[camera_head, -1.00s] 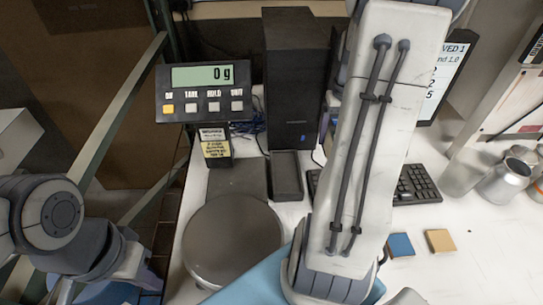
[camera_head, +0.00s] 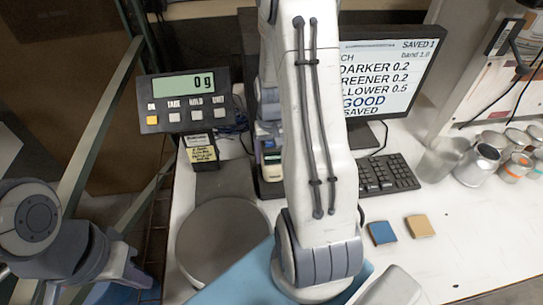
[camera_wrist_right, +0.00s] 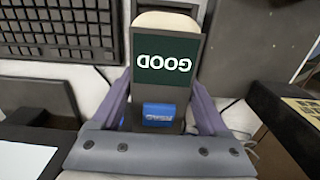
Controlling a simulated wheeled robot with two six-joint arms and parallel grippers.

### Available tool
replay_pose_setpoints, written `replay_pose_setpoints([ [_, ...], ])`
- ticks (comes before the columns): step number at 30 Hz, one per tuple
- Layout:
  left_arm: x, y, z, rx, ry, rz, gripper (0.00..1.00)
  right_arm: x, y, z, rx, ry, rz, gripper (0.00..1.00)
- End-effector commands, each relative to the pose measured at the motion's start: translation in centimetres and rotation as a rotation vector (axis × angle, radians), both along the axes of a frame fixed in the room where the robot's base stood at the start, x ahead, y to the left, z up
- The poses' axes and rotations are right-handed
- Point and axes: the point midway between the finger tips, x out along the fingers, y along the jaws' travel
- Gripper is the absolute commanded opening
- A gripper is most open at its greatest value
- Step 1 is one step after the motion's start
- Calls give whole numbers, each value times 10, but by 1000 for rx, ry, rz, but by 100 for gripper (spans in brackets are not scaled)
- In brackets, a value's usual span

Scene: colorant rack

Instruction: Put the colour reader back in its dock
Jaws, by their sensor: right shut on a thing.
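The colour reader (camera_head: 267,152) shows in part left of my right forearm in the head view, just above the dark dock (camera_head: 271,188). In the right wrist view the colour reader (camera_wrist_right: 168,57) has a dark screen reading GOOD, upside down, and a blue READ button. My right gripper (camera_wrist_right: 160,102) is shut on it, one purple finger on each side. Whether the reader touches the dock or sits in it cannot be told; my arm hides part of both. My left gripper (camera_head: 65,292) is at the lower left edge, away from them, its fingers largely cut off.
The scale's round pan (camera_head: 222,243) and display (camera_head: 188,100) stand left of the dock. A keyboard (camera_head: 388,174) and monitor (camera_head: 385,75) are to the right. Blue (camera_head: 381,233) and tan (camera_head: 420,226) squares lie in front. Several cans (camera_head: 477,163) stand far right.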

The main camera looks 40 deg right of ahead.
Motion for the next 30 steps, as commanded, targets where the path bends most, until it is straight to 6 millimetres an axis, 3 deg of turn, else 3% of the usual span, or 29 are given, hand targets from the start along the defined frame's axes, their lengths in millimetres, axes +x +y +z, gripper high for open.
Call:
replay_pose_setpoints([
  [6, 0, 0, 7, 0, 0, -1, 0, 0, -1, -18, -1, -1, 0, 0],
  [17, 0, 0, 3, 0, 0, -1, 0, 0, -1, -23, -1, -2, 0, 0],
  [18, 0, 0, 4, 0, 0, -1, 0, 0, -1, -23, 0, 0, 0, 85],
  [19, 0, 0, 4, 0, 0, -1, 0, 0, -1, -22, 0, 0, 0, 96],
  [20, 0, 0, 4, 0, 0, -1, 0, 0, -1, -22, 0, 0, 0, 100],
  [30, 0, 0, 5, 0, 0, -1, 0, 0, -1, -16, -2, -3, 0, 100],
])
